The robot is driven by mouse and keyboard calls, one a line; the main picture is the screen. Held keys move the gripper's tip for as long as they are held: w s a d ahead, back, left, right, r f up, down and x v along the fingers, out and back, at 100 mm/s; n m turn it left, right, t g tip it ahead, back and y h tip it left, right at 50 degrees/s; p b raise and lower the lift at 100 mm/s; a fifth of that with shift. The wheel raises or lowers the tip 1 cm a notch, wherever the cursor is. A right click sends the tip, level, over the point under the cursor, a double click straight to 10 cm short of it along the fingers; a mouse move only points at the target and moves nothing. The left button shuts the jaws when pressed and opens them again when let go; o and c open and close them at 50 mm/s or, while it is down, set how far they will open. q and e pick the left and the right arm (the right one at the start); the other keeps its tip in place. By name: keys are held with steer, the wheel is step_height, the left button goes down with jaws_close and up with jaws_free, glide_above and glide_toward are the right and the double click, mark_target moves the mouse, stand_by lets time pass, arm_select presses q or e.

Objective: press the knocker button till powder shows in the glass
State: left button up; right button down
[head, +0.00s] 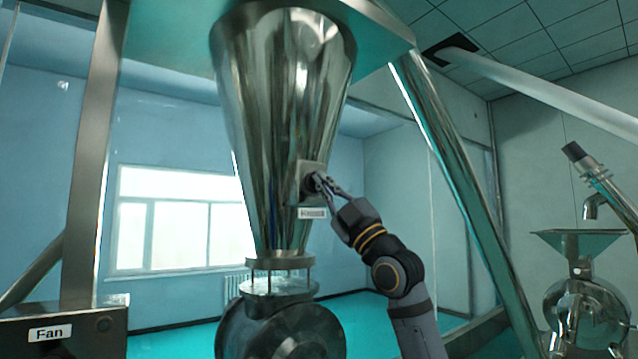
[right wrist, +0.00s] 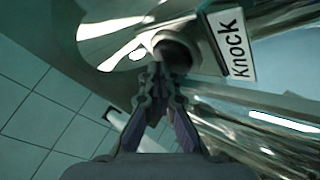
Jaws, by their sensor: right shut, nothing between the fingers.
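The knocker button (head: 309,184) sits in a square plate on the side of the shiny steel cone hopper (head: 285,110), above a small white label. In the right wrist view the dark round button (right wrist: 178,52) is beside the label reading "Knock" (right wrist: 232,42). My right gripper (head: 320,180) is shut and empty, its tips at the button. In the right wrist view its fingertips (right wrist: 158,70) overlap the button's lower edge; I cannot tell whether they touch. The glass section (head: 280,283) is below the cone; whitish matter seems to show in it. My left gripper is out of view.
A dark round housing (head: 280,328) is under the glass. Steel legs stand left (head: 98,150) and right (head: 465,190) of the cone. A box labelled "Fan" (head: 60,345) is at lower left. Another steel machine (head: 585,300) stands at right.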

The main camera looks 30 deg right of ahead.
steer(key=shift+s+d+f+b, duration=0.15)
steer(key=shift+s+f+b, duration=0.1)
steer(key=shift+s+b, duration=0.35)
steer(key=shift+s, duration=0.1)
steer(key=s+b, duration=0.2)
steer(key=s, duration=0.3)
steer(key=shift+d+b, duration=0.15)
steer(key=shift+b, duration=0.25)
stand_by(0.5)
